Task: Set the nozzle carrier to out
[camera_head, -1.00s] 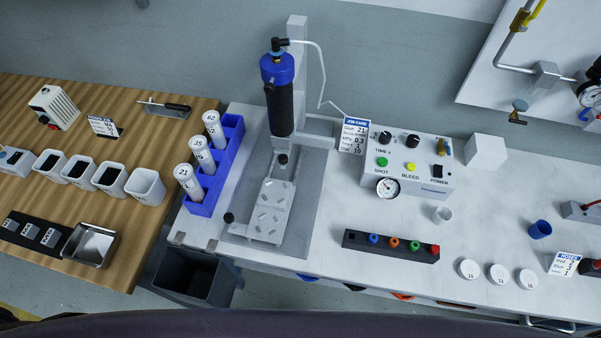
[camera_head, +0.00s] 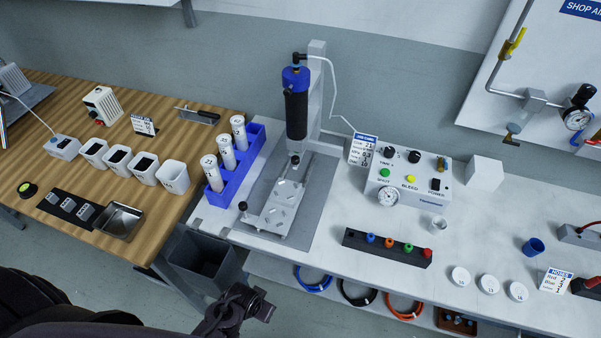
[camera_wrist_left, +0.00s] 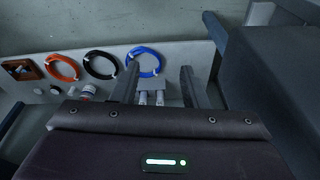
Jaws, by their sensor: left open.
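A dispensing stand with a blue-and-black barrel (camera_head: 296,105) stands upright at the back of the white bench. Below its tip lies a light metal plate with several slots, which looks like the nozzle carrier (camera_head: 282,207). A small black knob (camera_head: 243,206) sits at the plate's left side. My left gripper (camera_head: 250,306) is low at the bottom of the head view, in front of the bench and well apart from the carrier. In the left wrist view its two fingers (camera_wrist_left: 160,88) are spread with nothing held between them. My right gripper is not in view.
A blue rack (camera_head: 240,155) of white cartridges stands left of the stand. A control box (camera_head: 408,182) and a black strip of coloured tips (camera_head: 388,248) are to the right. A dark bin (camera_head: 205,258) and hose coils (camera_head: 313,279) are below the bench edge.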

